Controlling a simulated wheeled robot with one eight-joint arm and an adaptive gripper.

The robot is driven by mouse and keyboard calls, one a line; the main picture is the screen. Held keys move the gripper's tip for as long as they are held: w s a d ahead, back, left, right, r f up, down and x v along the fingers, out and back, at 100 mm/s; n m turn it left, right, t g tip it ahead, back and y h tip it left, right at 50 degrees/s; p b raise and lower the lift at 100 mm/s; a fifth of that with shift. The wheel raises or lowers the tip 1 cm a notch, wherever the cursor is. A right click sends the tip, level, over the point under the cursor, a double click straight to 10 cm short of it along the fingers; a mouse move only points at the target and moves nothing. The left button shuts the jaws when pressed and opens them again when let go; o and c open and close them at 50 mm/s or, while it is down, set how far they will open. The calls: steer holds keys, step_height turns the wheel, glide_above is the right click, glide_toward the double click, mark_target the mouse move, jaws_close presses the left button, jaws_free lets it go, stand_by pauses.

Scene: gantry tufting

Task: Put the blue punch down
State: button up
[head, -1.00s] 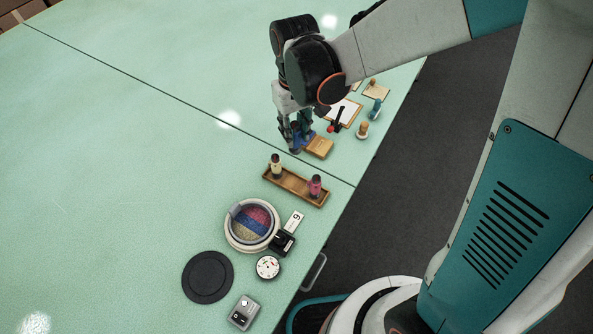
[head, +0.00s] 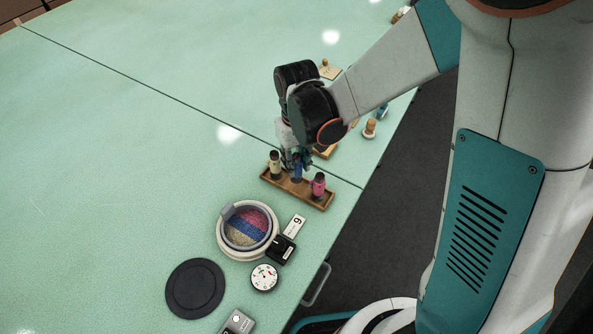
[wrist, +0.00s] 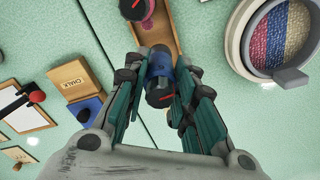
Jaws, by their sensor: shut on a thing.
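My gripper (wrist: 158,92) is shut on the blue punch (wrist: 160,72), which has a blue body and a black cap with a red mark. In the head view the blue punch (head: 297,172) is upright over the middle of a wooden tray (head: 318,202), between a cream punch (head: 275,164) on the left and a pink punch (head: 318,184) on the right. I cannot tell whether its foot touches the tray. In the wrist view the tray (wrist: 166,32) runs under the punch, and the cream punch is hidden by my gripper.
A wooden chalk box (wrist: 76,78) and clipboard (wrist: 22,108) lie beyond. Green mat at left is clear.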

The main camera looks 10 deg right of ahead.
mark_target(297, 169)
steer(key=shift+f+b, duration=0.9)
steer(key=shift+f, duration=0.7)
steer(key=shift+f, duration=0.15)
steer(key=o, duration=0.9)
steer(key=shift+o, duration=0.2)
step_height(297, 169, up, 12)
steer(key=p, duration=0.4)
